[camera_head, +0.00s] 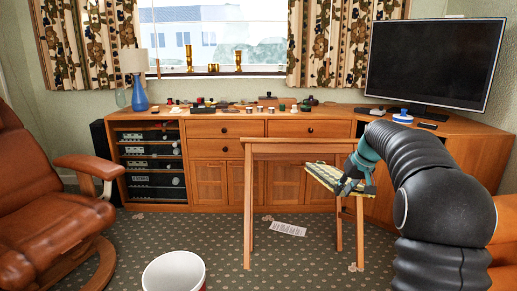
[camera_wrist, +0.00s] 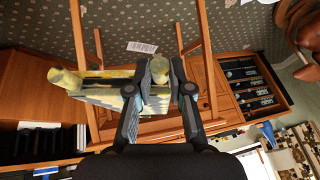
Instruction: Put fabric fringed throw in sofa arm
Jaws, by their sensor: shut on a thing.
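The fabric fringed throw (camera_head: 322,178) is a folded, patterned yellowish and dark cloth. My gripper (camera_head: 347,187) is shut on it and holds it up, tilted, in front of the wooden cabinet. In the wrist view the throw (camera_wrist: 100,92) spreads to the left of my gripper (camera_wrist: 160,72), with its rolled edge between the fingers. A piece of orange-brown leather seating (camera_head: 507,220) shows at the right edge, mostly hidden behind my arm; I cannot tell whether it is the sofa arm. A brown leather armchair (camera_head: 35,190) with a padded arm (camera_head: 90,166) stands at the left.
A white bin (camera_head: 175,272) is at the front. The long cabinet (camera_head: 225,130) carries clutter, a blue lamp (camera_head: 139,95) and a television (camera_head: 435,62).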

